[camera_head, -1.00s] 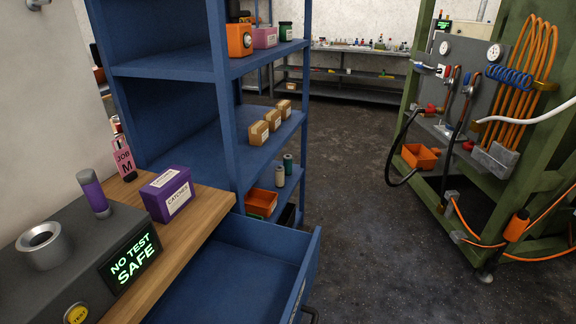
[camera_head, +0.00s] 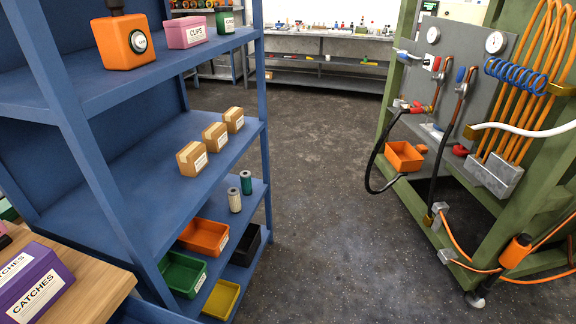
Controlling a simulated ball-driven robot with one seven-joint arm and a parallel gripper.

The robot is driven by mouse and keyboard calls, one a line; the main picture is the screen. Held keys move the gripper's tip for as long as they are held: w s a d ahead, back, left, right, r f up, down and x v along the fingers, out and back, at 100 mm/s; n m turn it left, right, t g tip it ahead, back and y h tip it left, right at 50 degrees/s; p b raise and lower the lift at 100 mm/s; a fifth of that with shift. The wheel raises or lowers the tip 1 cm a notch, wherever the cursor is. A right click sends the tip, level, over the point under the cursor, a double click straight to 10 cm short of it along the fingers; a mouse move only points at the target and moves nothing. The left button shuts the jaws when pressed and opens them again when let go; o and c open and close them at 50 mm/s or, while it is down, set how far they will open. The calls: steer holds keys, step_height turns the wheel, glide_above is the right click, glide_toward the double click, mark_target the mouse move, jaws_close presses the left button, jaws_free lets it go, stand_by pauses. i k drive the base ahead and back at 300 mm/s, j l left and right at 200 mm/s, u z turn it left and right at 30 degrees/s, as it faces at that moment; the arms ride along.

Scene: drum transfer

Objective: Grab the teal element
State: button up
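A small teal cylinder (camera_head: 246,182) stands upright on a low shelf of the blue rack, near its right edge. A similar white cylinder (camera_head: 234,200) stands just in front of it. Both are clear of the orange bin. My gripper is not in view.
The blue rack (camera_head: 75,150) carries three cardboard boxes (camera_head: 215,136) on its middle shelf. Orange (camera_head: 222,236), green (camera_head: 188,262), yellow (camera_head: 236,284) and black bins sit low. Open floor (camera_head: 320,200) lies right of it, before a green frame (camera_head: 482,229) with hoses.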

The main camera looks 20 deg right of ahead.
mark_target(245, 175)
steer(key=i+l+z, duration=0.3)
steer(key=i+z, duration=0.2)
steer(key=i, duration=0.15)
steer(key=i+z, duration=0.45)
steer(key=i, duration=0.25)
steer(key=i+u, duration=0.3)
steer(key=i+l+u, duration=0.15)
steer(key=i+u, duration=0.15)
steer(key=i, duration=0.15)
steer(key=i+j+u, duration=0.15)
steer(key=i+u, duration=0.15)
steer(key=u, duration=0.2)
steer(key=i+u, duration=0.3)
steer(key=u, duration=0.15)
steer(key=i+l+u, duration=0.1)
steer(key=i+u, duration=0.2)
steer(key=u, duration=0.2)
